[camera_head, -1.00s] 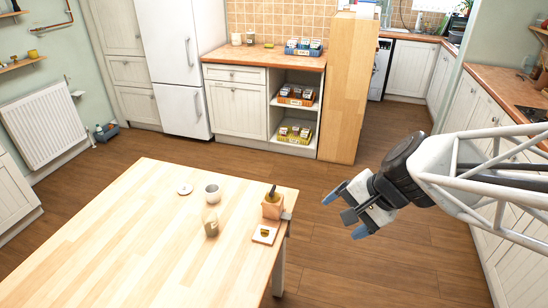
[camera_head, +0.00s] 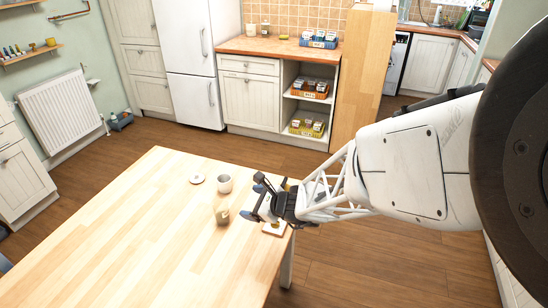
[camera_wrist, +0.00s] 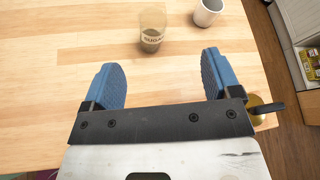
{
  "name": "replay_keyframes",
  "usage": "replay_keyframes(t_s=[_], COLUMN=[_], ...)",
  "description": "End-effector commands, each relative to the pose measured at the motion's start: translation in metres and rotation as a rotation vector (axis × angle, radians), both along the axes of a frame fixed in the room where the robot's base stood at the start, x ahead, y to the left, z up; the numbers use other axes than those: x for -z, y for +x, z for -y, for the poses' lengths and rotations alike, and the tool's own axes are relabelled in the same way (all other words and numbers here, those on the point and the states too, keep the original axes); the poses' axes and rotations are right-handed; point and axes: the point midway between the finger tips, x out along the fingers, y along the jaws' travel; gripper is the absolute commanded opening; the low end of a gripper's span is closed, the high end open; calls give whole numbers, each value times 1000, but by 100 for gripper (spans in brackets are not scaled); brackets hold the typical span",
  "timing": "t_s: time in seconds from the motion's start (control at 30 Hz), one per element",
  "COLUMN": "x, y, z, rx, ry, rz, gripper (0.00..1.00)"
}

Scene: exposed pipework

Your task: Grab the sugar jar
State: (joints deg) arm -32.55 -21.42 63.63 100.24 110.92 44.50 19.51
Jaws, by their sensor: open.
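The sugar jar (camera_wrist: 152,28) is a clear glass jar with a "SUGAR" label and some brownish content at the bottom. It stands upright on the wooden table, and in the head view (camera_head: 222,214) it is just left of my gripper. My gripper (camera_head: 252,204) reaches over the table's right edge area. In the wrist view my gripper (camera_wrist: 163,75) has its two blue fingers spread wide with nothing between them. The jar lies beyond the fingertips, roughly in line with the gap between them, and is not touched.
A white mug (camera_wrist: 207,11) stands close to the jar, behind it in the head view. A round white lid or coaster (camera_head: 197,179) lies farther left. A small tray (camera_head: 274,228) and a partly hidden wooden holder are by my gripper. The table's left side (camera_head: 120,240) is clear.

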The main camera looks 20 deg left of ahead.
Motion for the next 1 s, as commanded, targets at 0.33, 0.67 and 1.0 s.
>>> replay_keyframes(t_s=[0.33,0.67,1.0], x=[89,104,106], y=[-6,-7,-5], z=[-51,-57,-62], rx=[207,247,246], ry=[91,106,105], rz=[-230,-270,-268], gripper=[83,83,83])
